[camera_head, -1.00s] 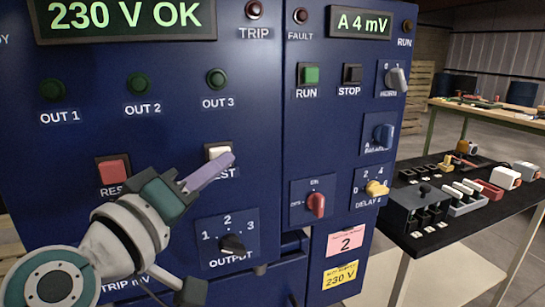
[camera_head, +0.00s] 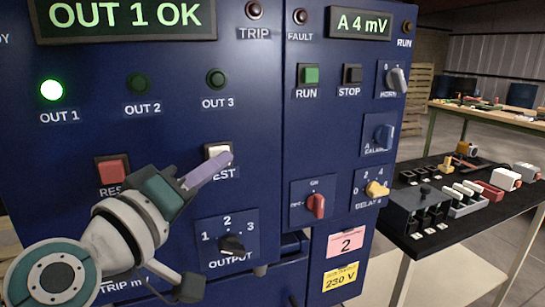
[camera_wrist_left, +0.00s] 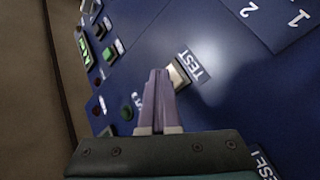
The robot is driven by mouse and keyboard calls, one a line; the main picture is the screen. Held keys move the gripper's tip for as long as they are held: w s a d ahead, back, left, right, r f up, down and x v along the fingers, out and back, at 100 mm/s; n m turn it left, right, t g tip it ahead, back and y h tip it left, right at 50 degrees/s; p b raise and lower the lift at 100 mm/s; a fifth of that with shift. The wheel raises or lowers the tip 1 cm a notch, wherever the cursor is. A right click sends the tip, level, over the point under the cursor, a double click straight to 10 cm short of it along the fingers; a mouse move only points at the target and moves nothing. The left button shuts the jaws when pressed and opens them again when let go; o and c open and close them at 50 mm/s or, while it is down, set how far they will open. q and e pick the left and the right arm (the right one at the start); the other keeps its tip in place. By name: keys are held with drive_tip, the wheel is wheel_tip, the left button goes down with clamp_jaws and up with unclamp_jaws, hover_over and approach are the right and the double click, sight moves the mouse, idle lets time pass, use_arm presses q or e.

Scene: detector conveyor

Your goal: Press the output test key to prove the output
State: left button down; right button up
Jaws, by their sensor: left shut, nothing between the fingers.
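The white test key (camera_head: 217,151) sits on the blue panel, its label partly covered by my left gripper (camera_head: 226,158). The gripper is shut and empty, its fingertips at the key. In the left wrist view the shut fingers (camera_wrist_left: 158,78) reach up to the key (camera_wrist_left: 179,75); I cannot tell whether they touch it. The display (camera_head: 125,14) reads "OUT 1 OK". The OUT 1 lamp (camera_head: 52,90) glows bright green. The OUT 2 lamp (camera_head: 138,84) and OUT 3 lamp (camera_head: 216,79) are dark. The output selector (camera_head: 232,244) is below the key. My right gripper is not in view.
A red reset button (camera_head: 112,171) is left of the key, partly behind my left arm. The right panel holds a green RUN button (camera_head: 309,75), a red knob (camera_head: 316,206) and a yellow delay knob (camera_head: 376,190). A black-topped table (camera_head: 478,230) with parts stands at right.

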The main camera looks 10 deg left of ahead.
use_arm(q)
drive_tip(key=shift+s, duration=0.1)
drive_tip(key=shift+s+d+p, duration=0.5)
drive_tip(key=shift+s, duration=0.2)
drive_tip(key=shift+r, duration=0.1)
drive_tip(key=s+d+p, duration=0.1)
drive_tip(key=s, duration=0.1)
drive_tip(key=s+d+p, duration=0.1)
drive_tip(key=s, duration=0.1)
drive_tip(key=shift+d, duration=0.4)
